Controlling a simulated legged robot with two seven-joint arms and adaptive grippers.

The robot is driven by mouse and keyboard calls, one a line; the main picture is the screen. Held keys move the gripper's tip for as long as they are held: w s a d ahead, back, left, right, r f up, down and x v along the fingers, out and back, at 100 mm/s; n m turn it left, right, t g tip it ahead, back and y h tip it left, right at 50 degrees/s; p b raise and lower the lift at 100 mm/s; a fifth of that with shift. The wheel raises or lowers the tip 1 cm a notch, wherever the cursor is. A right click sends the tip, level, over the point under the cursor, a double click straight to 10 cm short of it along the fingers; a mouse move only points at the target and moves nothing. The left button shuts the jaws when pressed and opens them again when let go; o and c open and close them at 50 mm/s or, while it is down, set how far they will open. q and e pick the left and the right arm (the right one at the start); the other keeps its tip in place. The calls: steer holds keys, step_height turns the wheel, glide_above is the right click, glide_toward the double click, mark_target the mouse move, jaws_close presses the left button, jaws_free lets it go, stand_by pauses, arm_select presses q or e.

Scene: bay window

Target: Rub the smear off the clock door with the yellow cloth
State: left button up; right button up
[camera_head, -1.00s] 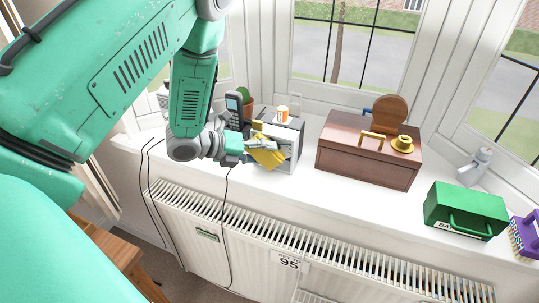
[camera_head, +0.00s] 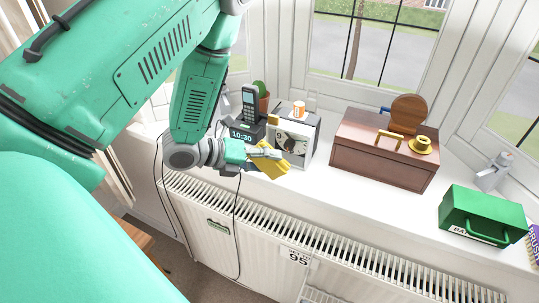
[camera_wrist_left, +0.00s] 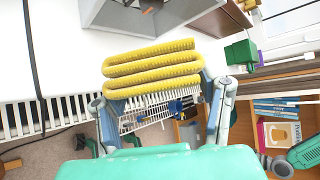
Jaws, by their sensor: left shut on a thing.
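My left gripper (camera_head: 266,156) is shut on the yellow cloth (camera_head: 272,168), just in front of and below a grey box with a pale front (camera_head: 293,139). That front looks like the clock door and bears a dark, blotchy smear (camera_head: 291,146). The cloth overlaps its lower left part in the head view; I cannot tell whether they touch. In the left wrist view the cloth (camera_wrist_left: 153,70) is a ribbed, folded pad between the two fingers (camera_wrist_left: 160,100), and the grey box (camera_wrist_left: 150,18) shows at the top.
A phone on a dock reading 10:30 (camera_head: 243,133) and a cactus (camera_head: 261,98) stand left of the box. An orange-and-white pot (camera_head: 298,108) sits on top. A brown chest (camera_head: 375,160) and green case (camera_head: 480,216) stand right. The radiator (camera_head: 300,235) is below the sill.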

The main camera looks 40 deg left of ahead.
arm_select(q)
steer(key=shift+s, duration=0.1)
steer(key=shift+s, duration=0.45)
steer(key=shift+s+d, duration=0.3)
steer(key=shift+s, duration=0.65)
